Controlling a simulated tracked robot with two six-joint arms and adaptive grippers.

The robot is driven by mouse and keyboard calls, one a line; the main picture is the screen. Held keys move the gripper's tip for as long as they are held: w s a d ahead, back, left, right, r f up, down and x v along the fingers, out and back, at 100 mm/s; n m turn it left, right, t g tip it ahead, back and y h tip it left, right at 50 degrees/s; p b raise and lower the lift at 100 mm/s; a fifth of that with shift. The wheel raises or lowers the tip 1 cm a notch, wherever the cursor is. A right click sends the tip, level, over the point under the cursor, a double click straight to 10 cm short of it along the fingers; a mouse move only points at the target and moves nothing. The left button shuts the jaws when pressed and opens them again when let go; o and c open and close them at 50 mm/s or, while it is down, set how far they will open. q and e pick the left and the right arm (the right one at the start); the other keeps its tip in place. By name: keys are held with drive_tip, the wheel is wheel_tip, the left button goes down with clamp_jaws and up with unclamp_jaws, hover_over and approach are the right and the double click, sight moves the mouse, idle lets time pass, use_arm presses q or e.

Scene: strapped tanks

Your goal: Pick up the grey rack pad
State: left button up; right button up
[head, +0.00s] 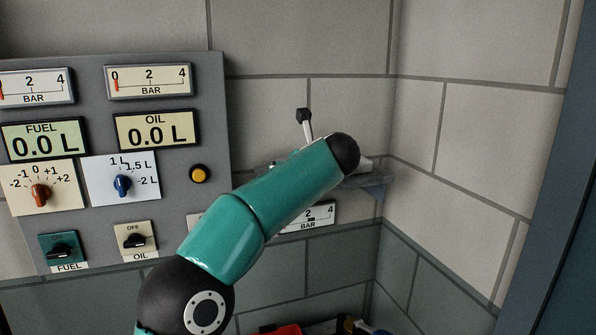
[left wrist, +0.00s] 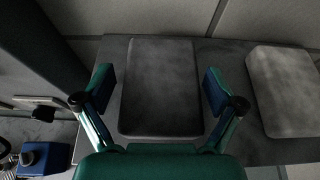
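In the left wrist view a dark grey, flat, rounded pad (left wrist: 160,100) lies on a grey shelf (left wrist: 222,62). A second, lighter grey pad (left wrist: 285,90) lies to its right, partly cut off by the frame edge. My left gripper (left wrist: 158,84) is open, with one finger on each side of the dark pad and visible gaps between. I cannot tell how far above the shelf the fingertips are. In the head view the shelf (head: 374,187) is in the wall corner, and my teal arm hides the left gripper and most of the pads. My right gripper is not in view.
A grey control panel (head: 216,110) with gauges, dials and switches is left of the shelf. A black-tipped lever (head: 304,116) stands up behind my arm. The wall meets the shelf's back edge. A blue block (left wrist: 45,157) is at lower left in the wrist view.

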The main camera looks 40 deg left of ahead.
use_arm(q)
drive_tip(key=c, duration=0.5)
drive_tip(key=shift+r, duration=0.15)
